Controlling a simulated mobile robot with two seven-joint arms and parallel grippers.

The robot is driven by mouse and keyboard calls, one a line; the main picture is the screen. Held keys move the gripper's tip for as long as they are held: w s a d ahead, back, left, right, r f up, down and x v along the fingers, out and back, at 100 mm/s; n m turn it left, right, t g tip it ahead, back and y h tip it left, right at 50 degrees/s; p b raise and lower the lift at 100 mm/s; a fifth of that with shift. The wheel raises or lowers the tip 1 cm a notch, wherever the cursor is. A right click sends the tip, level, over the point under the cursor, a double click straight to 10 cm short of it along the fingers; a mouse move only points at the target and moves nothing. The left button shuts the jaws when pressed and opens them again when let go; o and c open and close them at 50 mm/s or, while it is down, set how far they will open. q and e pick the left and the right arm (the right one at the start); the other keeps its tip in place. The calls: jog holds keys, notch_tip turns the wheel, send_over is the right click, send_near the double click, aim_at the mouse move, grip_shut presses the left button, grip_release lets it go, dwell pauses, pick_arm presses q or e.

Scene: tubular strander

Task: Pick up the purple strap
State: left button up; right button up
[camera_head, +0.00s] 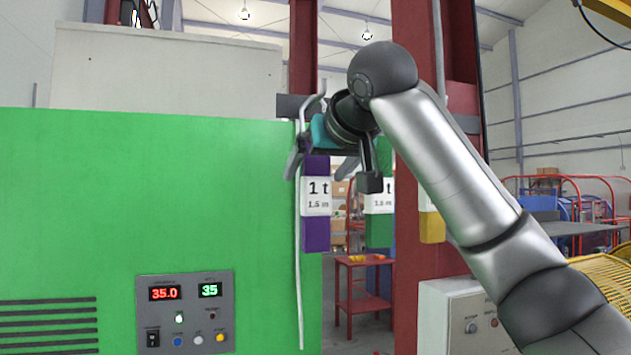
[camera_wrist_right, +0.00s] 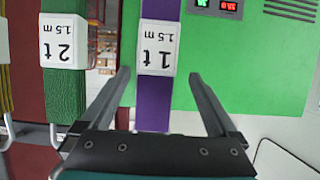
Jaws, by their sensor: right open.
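The purple strap (camera_head: 316,236) hangs upright at the edge of the green cabinet, with a white "1 t 1.5 m" label on it. My right gripper (camera_head: 318,168) is open in front of the strap's upper part and partly hides it. In the right wrist view, which is upside down, the purple strap (camera_wrist_right: 154,104) runs between the two spread fingers of the right gripper (camera_wrist_right: 159,78). I cannot tell how far the fingertips are from it. The left gripper is not in view.
A green strap (camera_head: 379,231) and a yellow strap (camera_head: 432,227) hang to the right, by a dark red post (camera_head: 407,270). The green cabinet (camera_head: 150,200) fills the left. A red table (camera_head: 362,285) stands behind. A thin pale rod (camera_head: 298,270) hangs left of the purple strap.

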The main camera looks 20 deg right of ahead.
aim_at(311, 184)
jog(key=shift+w+f, duration=0.2)
jog(key=shift+w, duration=0.3)
jog(key=x, duration=0.1)
jog(key=p+x, duration=0.1)
jog(key=x, duration=0.1)
jog(key=p+x, duration=0.1)
jog(key=shift+w+d, duration=0.2)
jog(key=shift+d, duration=0.1)
jog(key=shift+w+f, duration=0.2)
jog(key=shift+w, duration=0.05)
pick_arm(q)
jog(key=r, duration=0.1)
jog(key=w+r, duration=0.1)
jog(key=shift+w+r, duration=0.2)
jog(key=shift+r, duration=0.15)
pick_arm(e)
jog(key=shift+c, duration=0.2)
jog(key=shift+c, duration=0.7)
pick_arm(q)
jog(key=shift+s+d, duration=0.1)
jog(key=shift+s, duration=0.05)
pick_arm(e)
grip_shut()
jog(key=shift+r, duration=0.1)
